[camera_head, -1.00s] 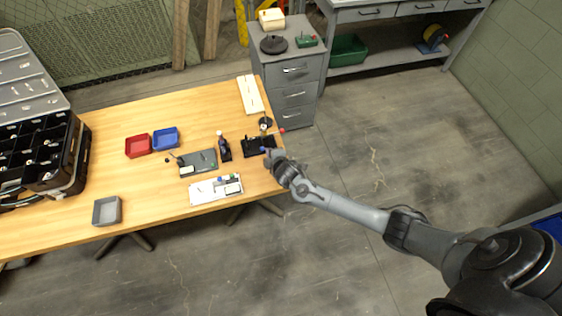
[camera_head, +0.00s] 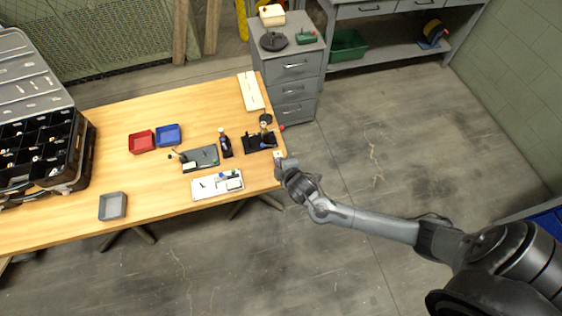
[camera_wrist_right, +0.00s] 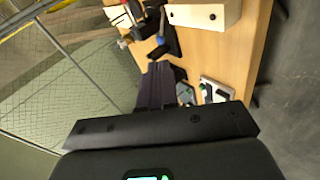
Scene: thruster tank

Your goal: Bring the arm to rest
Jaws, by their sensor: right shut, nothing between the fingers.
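My right gripper (camera_head: 280,157) is at the right edge of the wooden table (camera_head: 105,177), just beside the black fixture (camera_head: 260,142). In the right wrist view its dark fingers (camera_wrist_right: 157,82) are together with nothing between them. The right arm reaches in from the lower right over the floor. My left gripper is not in view.
On the table are a red bin (camera_head: 142,141), a blue bin (camera_head: 168,135), a grey bin (camera_head: 113,206), a dark bottle (camera_head: 226,144), a grey plate (camera_head: 204,158) and a white tray (camera_head: 209,187). A grey cabinet (camera_head: 288,75) stands behind. The floor at right is clear.

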